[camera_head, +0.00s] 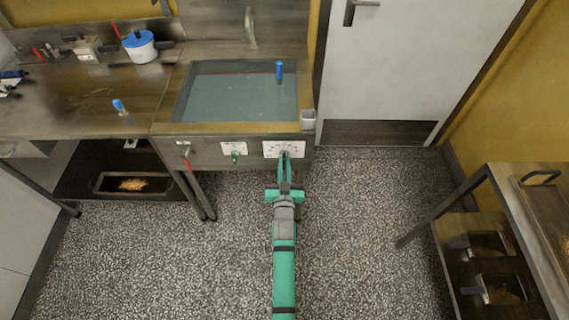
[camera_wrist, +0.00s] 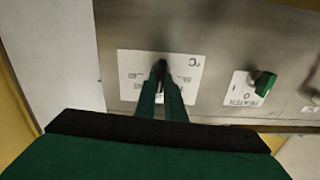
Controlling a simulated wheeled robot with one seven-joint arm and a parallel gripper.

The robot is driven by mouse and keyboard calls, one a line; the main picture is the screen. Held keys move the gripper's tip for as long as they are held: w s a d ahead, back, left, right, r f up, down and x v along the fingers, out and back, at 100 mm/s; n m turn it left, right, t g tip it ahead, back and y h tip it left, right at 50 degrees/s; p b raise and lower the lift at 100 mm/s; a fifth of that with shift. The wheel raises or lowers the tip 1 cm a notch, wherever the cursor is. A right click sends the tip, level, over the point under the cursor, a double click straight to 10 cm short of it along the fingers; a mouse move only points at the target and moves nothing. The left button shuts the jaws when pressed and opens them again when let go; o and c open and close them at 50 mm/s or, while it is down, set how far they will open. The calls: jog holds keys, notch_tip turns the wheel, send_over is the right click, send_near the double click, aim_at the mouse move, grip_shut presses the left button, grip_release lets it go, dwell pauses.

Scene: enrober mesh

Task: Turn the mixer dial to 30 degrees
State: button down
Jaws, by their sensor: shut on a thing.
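The dial is a small black knob (camera_wrist: 162,67) on a white plate (camera_wrist: 129,62) with a °C mark. The wrist view shows this plate upside down, and its other marks are too small to read. In the head view the plate (camera_head: 270,148) is on the front panel below the basin. My gripper (camera_wrist: 162,77) reaches straight to the plate, its two green fingers closed on the knob from either side. In the head view my gripper (camera_head: 286,156) covers the knob. The fingers hide much of the knob, and I cannot read its angle.
A green heater knob (camera_wrist: 265,83) sits on its own plate beside the dial; it also shows in the head view (camera_head: 235,158). A red-handled valve (camera_head: 186,155) is farther left. A basin (camera_head: 240,97) with a blue-handled tool (camera_head: 279,70) is above. The floor around my arm is clear.

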jog(key=shift+a+f+n, duration=0.1)
jog(key=shift+a+n, duration=0.05)
jog(key=shift+n, duration=2.45)
jog(key=shift+a+f+n, duration=0.1)
jog(key=shift+n, duration=2.5)
jog(key=shift+a+f+n, duration=0.1)
jog(key=shift+a+n, duration=0.05)
jog(key=shift+n, duration=2.45)
jog(key=c, duration=1.8)
grip_release()
jog(key=shift+c, duration=0.2)
jog(key=shift+s, duration=0.1)
jog(key=s, duration=1)
jog(key=shift+s, duration=0.4)
